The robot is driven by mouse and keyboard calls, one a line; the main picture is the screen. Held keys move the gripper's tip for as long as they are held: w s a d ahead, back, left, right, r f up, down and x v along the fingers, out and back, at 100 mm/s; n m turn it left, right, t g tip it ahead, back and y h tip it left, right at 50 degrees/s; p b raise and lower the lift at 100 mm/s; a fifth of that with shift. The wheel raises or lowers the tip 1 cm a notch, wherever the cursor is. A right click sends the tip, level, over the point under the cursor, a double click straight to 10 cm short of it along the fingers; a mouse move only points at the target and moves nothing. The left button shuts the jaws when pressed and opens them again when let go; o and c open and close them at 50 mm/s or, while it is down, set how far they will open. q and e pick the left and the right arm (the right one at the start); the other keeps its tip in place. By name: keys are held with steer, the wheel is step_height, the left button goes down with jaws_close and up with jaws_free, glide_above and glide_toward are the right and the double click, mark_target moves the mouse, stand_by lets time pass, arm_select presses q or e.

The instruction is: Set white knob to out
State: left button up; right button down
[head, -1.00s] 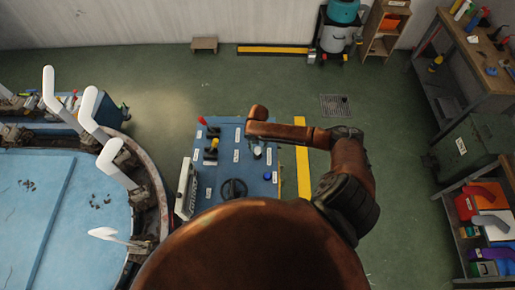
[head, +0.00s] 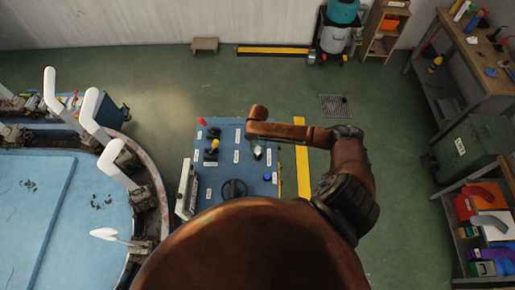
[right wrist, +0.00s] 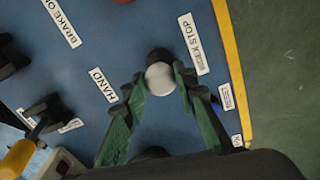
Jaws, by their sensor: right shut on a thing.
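The white knob (right wrist: 160,79) is a round white ball with a dark part beside it, on the blue control panel (head: 211,178). It also shows in the head view (head: 257,153), just below my right forearm. My right gripper (right wrist: 160,73) has its green fingers on both sides of the knob and is shut on it. In the head view my arm covers most of that gripper. Labels reading HAND (right wrist: 103,85) and STOP (right wrist: 192,43) lie on either side of the knob. No label reading OUT is legible. My left gripper is not in view.
The panel also carries a yellow-knobbed lever (head: 215,144), a red-knobbed lever (head: 202,121), a black handwheel (head: 234,189) and a blue button (head: 267,177). White sock forms (head: 110,158) stand at the left. Green floor (head: 395,200) lies open to the right.

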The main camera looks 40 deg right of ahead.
mark_target(257, 148)
step_height(257, 148, up, 2)
steer(key=shift+r+p, duration=0.15)
steer(key=shift+p, duration=0.55)
steer(key=shift+w+d, duration=0.1)
steer(key=shift+w, duration=0.05)
steer(key=c, duration=1.7)
jaws_free()
steer(key=shift+o, duration=0.9)
step_height(257, 148, up, 12)
